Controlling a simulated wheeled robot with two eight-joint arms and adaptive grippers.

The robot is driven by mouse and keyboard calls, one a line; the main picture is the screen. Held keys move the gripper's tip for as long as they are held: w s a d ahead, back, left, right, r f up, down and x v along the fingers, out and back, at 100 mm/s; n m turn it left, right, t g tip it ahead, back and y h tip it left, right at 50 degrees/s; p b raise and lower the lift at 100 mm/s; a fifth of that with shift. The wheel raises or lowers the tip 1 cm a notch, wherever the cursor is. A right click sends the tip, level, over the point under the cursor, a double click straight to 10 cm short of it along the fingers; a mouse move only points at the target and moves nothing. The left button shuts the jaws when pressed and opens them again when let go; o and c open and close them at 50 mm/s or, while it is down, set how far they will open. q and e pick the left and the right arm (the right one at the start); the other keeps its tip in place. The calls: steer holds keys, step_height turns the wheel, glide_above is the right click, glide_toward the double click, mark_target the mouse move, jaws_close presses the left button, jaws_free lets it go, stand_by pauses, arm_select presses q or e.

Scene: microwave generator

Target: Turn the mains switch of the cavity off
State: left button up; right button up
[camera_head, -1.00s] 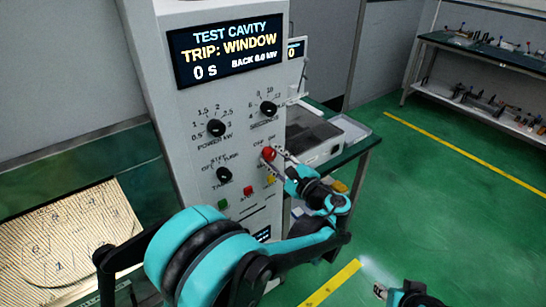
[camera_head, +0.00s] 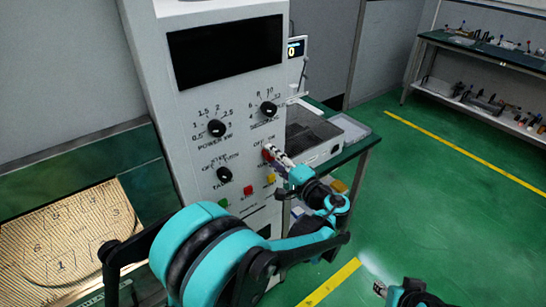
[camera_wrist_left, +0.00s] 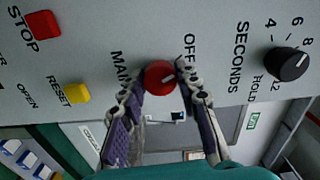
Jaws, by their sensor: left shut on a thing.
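The mains switch is a round red knob on the front panel of the white test cavity (camera_head: 183,150). In the left wrist view the knob (camera_wrist_left: 160,78) sits between the MAINS and OFF lettering. My left gripper (camera_head: 270,150) is at the knob, with its two fingers on either side and shut on it. In the head view the fingers mostly cover the knob. The cavity's display (camera_head: 226,53) is black and blank. My right gripper (camera_head: 380,289) is at the bottom right, away from the panel; its jaw opening is too small to tell.
The power knob (camera_head: 216,128), seconds knob (camera_head: 268,109) and another black knob (camera_head: 224,174) are near. Green (camera_head: 223,204), red (camera_head: 248,190) and yellow (camera_head: 271,179) buttons lie below. A green-topped bench (camera_head: 356,150) stands to the right, with open floor beyond.

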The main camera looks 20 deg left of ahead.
arm_select(q)
steer(key=shift+n, duration=0.5)
steer(key=o, duration=1.2)
steer(key=shift+c, duration=0.2)
steer(key=shift+d, duration=0.1)
steer(key=v, duration=1.1)
steer(key=shift+s+d, duration=0.25)
steer(key=shift+s, duration=0.1)
